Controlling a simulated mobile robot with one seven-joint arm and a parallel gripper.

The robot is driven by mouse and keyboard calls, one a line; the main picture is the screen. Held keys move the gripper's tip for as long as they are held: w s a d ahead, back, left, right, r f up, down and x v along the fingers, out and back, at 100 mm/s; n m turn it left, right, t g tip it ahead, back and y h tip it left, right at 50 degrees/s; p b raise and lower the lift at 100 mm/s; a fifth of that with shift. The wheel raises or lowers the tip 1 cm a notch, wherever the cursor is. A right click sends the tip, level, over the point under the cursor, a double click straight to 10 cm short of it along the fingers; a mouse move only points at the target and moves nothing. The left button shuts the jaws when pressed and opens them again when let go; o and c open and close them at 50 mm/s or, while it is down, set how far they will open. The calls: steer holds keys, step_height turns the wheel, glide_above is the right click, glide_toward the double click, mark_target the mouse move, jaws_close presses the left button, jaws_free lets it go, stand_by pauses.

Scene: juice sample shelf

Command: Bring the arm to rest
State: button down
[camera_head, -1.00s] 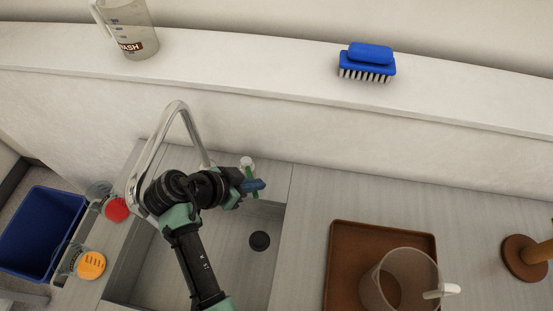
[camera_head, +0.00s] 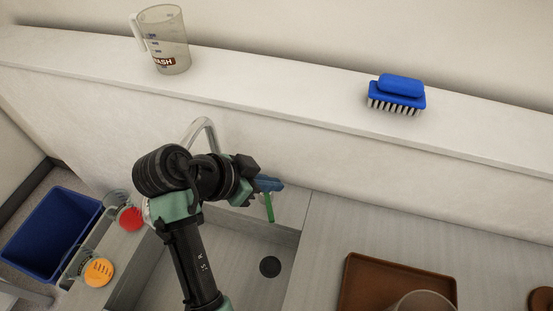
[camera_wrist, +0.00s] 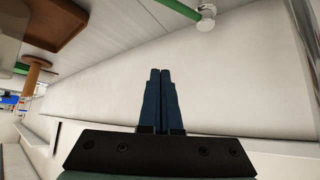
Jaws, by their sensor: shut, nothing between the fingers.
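My gripper (camera_head: 268,184) is in the head view above the back edge of the sink, in front of the white back wall. In the wrist view its two blue fingers (camera_wrist: 160,100) are pressed together with nothing between them. My arm reaches up from the bottom of the head view over the sink (camera_head: 225,262), bent at the elbow. It hides most of the faucet (camera_head: 205,128), whose top arch shows behind it.
A wash jug (camera_head: 168,48) and blue brush (camera_head: 398,92) stand on the ledge. A green lever (camera_head: 269,207) is just below my gripper. A brown tray (camera_head: 368,277) with a clear pitcher (camera_head: 422,301) is at right. Cups with red (camera_head: 131,218) and orange (camera_head: 99,271) contents and a blue bin (camera_head: 48,232) are at left.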

steer(key=w+r+n+t+y, duration=0.2)
steer(key=w+r+t, duration=0.15)
steer(key=r, duration=0.65)
steer(key=w+d+r+n+t+y, duration=0.15)
steer(key=r+t, duration=0.35)
steer(key=r, duration=0.5)
steer(key=w+r+n+t+y, duration=0.1)
steer(key=w+r+n+t, duration=0.2)
steer(key=r, duration=0.6)
steer(key=s+d+r+n+t+y, duration=0.1)
steer(key=s+r+t, duration=0.4)
steer(key=r, duration=0.6)
steer(key=s+d+r+n+t+y, duration=0.1)
steer(key=s+r+t, duration=0.4)
steer(key=s+r, duration=0.5)
steer(key=shift+s+d+r+n, duration=0.25)
steer(key=shift+d+r+n, duration=0.15)
steer(key=shift+r+n, duration=0.35)
steer(key=shift+s+a+f+t, duration=0.1)
steer(key=shift+f+t, duration=0.1)
steer(key=shift+t, duration=0.05)
